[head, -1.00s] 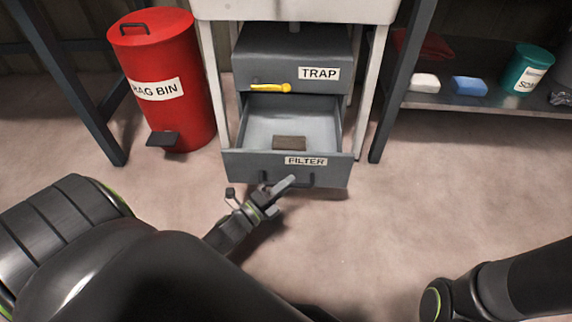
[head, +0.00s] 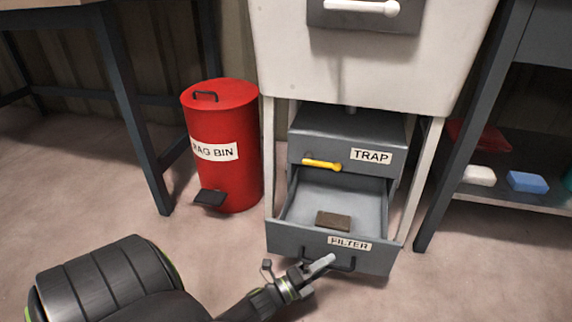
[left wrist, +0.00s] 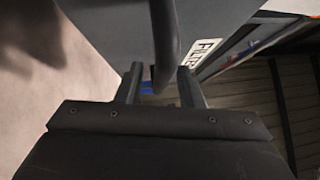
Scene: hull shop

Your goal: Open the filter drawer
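The grey filter drawer (head: 290,238), labelled FILTER, stands pulled out below the trap drawer, with its inside showing. A brown block (head: 333,220) lies in it. The drawer's dark bar handle (head: 345,266) is on its front; it also shows in the left wrist view (left wrist: 165,45). My left gripper (head: 317,268) is at the left part of this handle. In the left wrist view its two fingers (left wrist: 161,82) are apart, with the bar between them and a gap beside it. Whether a finger touches the bar is unclear. My right gripper is out of view.
The trap drawer (head: 330,150), with a yellow handle (head: 321,164), is closed above. A red rag bin (head: 225,165) with a black pedal stands left of the cabinet. A shelf (head: 520,200) with sponges is at the right. The floor in front is clear.

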